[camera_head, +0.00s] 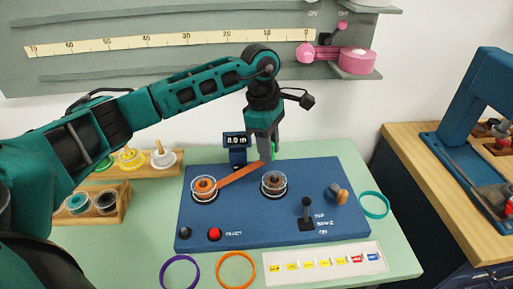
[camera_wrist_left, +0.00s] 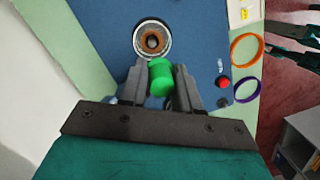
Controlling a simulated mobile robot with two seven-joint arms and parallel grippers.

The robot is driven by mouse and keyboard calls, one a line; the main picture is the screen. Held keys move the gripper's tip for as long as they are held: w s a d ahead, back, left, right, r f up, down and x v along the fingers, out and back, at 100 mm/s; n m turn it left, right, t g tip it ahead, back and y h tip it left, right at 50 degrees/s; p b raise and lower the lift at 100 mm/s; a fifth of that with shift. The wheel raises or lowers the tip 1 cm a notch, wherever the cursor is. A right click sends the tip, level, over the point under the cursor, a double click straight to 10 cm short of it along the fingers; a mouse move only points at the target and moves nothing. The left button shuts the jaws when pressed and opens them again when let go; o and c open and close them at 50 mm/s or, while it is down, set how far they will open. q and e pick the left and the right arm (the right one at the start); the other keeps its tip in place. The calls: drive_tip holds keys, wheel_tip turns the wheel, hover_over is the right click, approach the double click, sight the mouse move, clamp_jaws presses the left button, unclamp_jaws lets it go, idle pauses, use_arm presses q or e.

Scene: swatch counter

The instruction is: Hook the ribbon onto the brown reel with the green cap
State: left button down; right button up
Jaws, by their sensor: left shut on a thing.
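My left gripper (camera_head: 268,158) is above the back of the blue board (camera_head: 240,220) and is shut on the green cap (camera_wrist_left: 160,77), a short cylinder between the fingers in the left wrist view. The orange ribbon (camera_head: 240,174) runs from the left reel (camera_head: 204,184) up to my left fingertips; how it meets the cap is hidden. The brown reel (camera_head: 274,183), with a clear rim, stands just in front of my fingertips and carries no cap. It also shows in the left wrist view (camera_wrist_left: 152,40), apart from the held cap. My right gripper is not in view.
A small display (camera_head: 237,142) stands behind the board. A black lever (camera_head: 307,210) and a red button (camera_head: 214,234) are on it. Wooden racks (camera_head: 115,205) hold spools at the left. Orange (camera_head: 236,254), purple (camera_head: 180,257) and teal (camera_head: 388,206) rings lie around the board.

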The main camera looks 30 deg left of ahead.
sight(275, 175)
use_arm(q)
drive_tip(key=shift+w+d+m, duration=0.3)
drive_tip(key=shift+w+d, duration=0.4)
drive_tip(key=shift+d, duration=0.05)
drive_tip(key=shift+s+a+f+b, duration=0.1)
drive_tip(key=shift+s+f+b, duration=0.05)
drive_tip(key=shift+f+b, duration=1.6)
drive_tip(key=shift+f, duration=0.9)
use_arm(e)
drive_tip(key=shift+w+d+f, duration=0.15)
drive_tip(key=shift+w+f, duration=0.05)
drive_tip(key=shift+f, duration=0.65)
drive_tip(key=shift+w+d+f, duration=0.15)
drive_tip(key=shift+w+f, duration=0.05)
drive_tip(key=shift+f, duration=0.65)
use_arm(q)
drive_tip(key=shift+f, duration=0.15)
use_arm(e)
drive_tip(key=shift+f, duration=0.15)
use_arm(q)
drive_tip(key=shift+f+b, duration=1)
drive_tip(key=shift+f, duration=0.05)
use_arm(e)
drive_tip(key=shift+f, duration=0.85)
